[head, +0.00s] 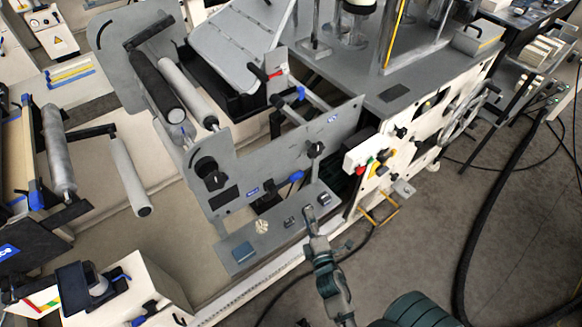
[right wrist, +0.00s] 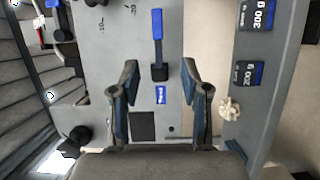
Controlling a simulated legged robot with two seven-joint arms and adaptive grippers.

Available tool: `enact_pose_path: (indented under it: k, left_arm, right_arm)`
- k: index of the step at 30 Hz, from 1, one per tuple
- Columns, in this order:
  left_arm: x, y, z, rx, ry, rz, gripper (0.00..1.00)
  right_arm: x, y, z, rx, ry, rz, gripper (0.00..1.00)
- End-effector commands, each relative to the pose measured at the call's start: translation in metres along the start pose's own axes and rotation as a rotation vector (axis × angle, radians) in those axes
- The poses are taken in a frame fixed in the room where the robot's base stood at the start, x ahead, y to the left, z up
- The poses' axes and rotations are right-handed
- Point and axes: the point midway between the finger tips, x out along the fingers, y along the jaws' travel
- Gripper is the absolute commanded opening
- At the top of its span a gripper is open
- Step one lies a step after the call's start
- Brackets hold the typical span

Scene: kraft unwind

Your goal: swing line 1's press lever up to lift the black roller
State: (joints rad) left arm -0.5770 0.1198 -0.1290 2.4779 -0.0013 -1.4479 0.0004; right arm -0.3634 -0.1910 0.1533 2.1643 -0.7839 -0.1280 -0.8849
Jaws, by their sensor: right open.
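The press lever (head: 292,178) is a short lever with a blue handle on the grey side plate of the machine. In the right wrist view the lever (right wrist: 157,28) runs upward from a dark hub, lined up with the gap between my fingers. My right gripper (head: 316,212) is open and empty in front of the plate, below and right of the lever; its fingers (right wrist: 158,70) show apart in the right wrist view. Contact with the lever cannot be seen. The black roller (head: 157,85) lies beside a pale roller at the upper left. My left gripper is out of view.
A white control box (head: 366,158) with coloured buttons juts out to the right. Open floor (head: 420,235) lies at the lower right.

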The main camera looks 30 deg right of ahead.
Motion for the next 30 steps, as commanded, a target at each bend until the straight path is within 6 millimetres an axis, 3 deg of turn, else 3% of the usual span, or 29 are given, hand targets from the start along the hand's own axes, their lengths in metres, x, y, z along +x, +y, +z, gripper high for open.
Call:
enact_pose_path:
  k: [5, 11, 21, 30]
  left_arm:
    - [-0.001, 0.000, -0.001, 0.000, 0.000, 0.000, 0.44]
    - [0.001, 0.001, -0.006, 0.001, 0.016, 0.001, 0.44]
    - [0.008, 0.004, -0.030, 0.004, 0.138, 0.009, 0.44]
    - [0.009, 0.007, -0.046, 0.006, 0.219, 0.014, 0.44]
  right_arm:
    - [0.020, 0.003, -0.001, -0.010, 0.002, 0.010, 0.46]
    - [0.066, 0.002, 0.000, -0.009, 0.002, 0.007, 0.46]
    - [0.142, 0.001, -0.001, -0.006, 0.001, 0.004, 0.46]
    - [0.173, 0.001, -0.001, -0.005, 0.000, 0.002, 0.46]
